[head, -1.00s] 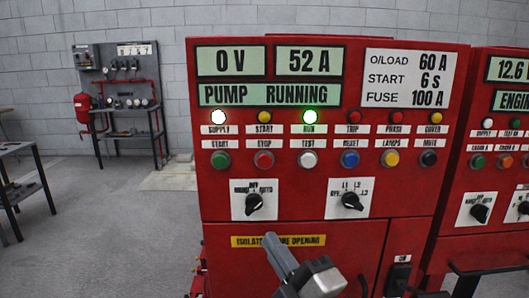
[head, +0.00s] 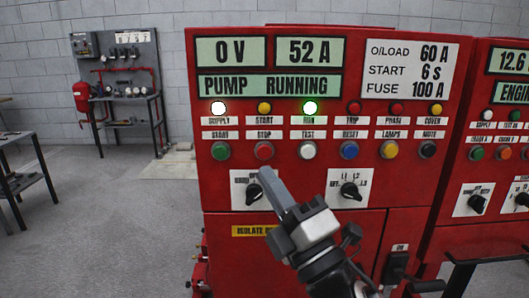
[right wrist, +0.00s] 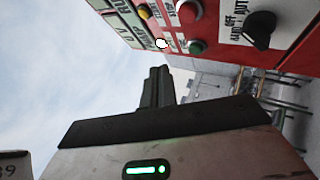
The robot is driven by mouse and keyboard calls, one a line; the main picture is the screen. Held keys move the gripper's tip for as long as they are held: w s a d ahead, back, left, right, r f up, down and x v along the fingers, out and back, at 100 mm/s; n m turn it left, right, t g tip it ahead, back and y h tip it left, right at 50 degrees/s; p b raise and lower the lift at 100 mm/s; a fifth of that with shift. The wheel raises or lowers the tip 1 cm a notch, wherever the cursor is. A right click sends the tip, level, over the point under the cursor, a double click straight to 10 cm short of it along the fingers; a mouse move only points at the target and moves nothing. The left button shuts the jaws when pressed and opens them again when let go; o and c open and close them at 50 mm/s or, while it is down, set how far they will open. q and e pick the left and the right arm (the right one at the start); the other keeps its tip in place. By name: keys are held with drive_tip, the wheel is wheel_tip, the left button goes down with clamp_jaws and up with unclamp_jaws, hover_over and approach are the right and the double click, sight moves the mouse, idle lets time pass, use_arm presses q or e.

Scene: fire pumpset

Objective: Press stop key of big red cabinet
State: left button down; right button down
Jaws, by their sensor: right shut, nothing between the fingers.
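The big red cabinet (head: 300,222) fills the middle of the head view. Its red STOP button (head: 264,151) sits in the lower button row, between the green START button (head: 221,151) and the white TEST button (head: 308,150). My right gripper (head: 266,172) is shut and empty, its fingertips just below the STOP button in the picture. In the right wrist view the shut fingers (right wrist: 156,80) point toward the panel, with the red STOP button (right wrist: 190,10) up and to the right, apart from them. The fingers partly hide the left selector switch. My left gripper is out of view.
The display (head: 269,86) reads PUMP RUNNING and the green RUN lamp (head: 310,108) is lit, as is the white SUPPLY lamp (head: 218,108). A second red cabinet (head: 490,150) stands at the right. A workbench (head: 125,95) stands at the back left, with open floor before it.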

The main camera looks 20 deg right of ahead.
drive_tip(key=w+d, duration=0.1)
drive_tip(key=w, duration=0.4)
drive_tip(key=shift+w+d, duration=0.4)
drive_tip(key=shift+w, duration=0.1)
idle(1.7)
drive_tip(key=shift+w+d, duration=0.1)
drive_tip(key=shift+w, duration=0.25)
drive_tip(key=shift+w+d, duration=0.1)
drive_tip(key=shift+w, duration=0.25)
idle(0.6)
drive_tip(key=shift+s, duration=0.1)
drive_tip(key=shift+s+a, duration=0.2)
drive_tip(key=shift+s, duration=0.5)
drive_tip(key=shift+s+a, duration=0.25)
drive_tip(key=shift+s, duration=0.55)
drive_tip(key=shift+s+a, duration=0.2)
drive_tip(key=shift+s, duration=0.6)
drive_tip(key=shift+s+a, duration=0.25)
drive_tip(key=shift+s, duration=0.55)
